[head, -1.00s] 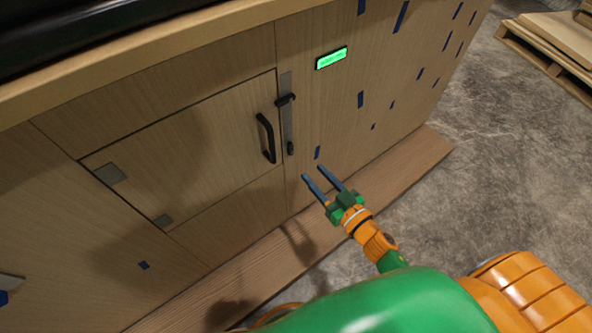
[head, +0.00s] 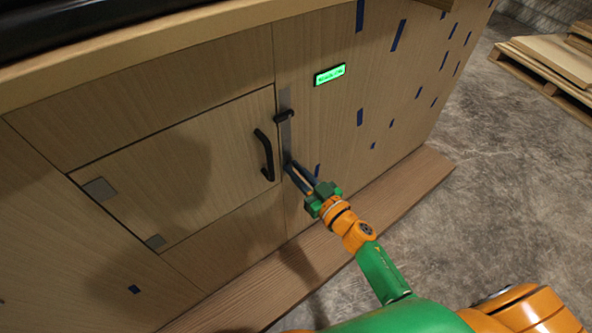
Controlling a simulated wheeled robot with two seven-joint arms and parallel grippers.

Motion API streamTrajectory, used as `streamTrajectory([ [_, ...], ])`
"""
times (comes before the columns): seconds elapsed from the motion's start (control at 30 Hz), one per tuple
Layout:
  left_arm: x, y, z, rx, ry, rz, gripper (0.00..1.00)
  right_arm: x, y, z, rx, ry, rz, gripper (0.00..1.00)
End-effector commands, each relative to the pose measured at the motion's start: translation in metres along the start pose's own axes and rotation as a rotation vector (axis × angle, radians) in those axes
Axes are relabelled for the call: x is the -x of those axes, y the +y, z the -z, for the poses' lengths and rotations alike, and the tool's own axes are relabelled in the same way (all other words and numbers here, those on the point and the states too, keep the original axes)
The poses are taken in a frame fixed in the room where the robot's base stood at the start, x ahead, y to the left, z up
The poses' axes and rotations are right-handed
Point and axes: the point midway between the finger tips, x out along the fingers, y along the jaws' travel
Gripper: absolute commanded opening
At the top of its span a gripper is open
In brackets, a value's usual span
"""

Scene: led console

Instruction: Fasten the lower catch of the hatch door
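The hatch door (head: 190,165) is a wood panel in the console front, flush with its surround. It has a black bar handle (head: 264,155) near its right edge. A grey metal strip (head: 286,138) runs beside that edge. The black upper catch (head: 284,115) lies crosswise at the strip's upper part. The lower catch (head: 288,162) is at the strip's lower end, mostly hidden by my fingertips. My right gripper (head: 290,166) reaches it from the lower right, its two dark fingers close together around it. My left gripper is not in view.
A lit green display (head: 329,75) sits right of the hatch. Blue tape marks (head: 398,35) dot the panel to the right. A wooden plinth board (head: 400,195) runs along the console's foot. A pallet with boards (head: 550,65) stands at the upper right; the grey floor between is clear.

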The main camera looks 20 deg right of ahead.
Motion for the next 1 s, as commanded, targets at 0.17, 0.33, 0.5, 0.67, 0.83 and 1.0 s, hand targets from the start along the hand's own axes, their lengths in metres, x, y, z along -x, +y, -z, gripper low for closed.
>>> streamTrajectory([
  [0.17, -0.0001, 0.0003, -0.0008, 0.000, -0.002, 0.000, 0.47, 0.0002, -0.0001, -0.0003, 0.001, -0.001, 0.000, 0.00],
  [0.33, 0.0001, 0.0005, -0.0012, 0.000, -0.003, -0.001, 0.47, 0.0003, -0.0006, -0.0005, 0.025, -0.001, 0.000, 0.00],
  [0.5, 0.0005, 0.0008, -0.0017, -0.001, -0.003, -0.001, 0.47, 0.0003, -0.0020, -0.0005, 0.103, -0.001, 0.000, 0.00],
  [0.67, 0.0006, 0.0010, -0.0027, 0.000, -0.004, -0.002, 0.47, 0.0003, -0.0045, -0.0012, 0.229, -0.002, 0.000, 0.00],
  [0.83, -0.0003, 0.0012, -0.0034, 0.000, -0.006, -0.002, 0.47, 0.0004, -0.0072, -0.0025, 0.390, -0.002, 0.000, 0.00],
  [1.0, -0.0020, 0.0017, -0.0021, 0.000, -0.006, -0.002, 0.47, 0.0004, -0.0099, -0.0042, 0.551, -0.001, 0.000, 0.00],
])
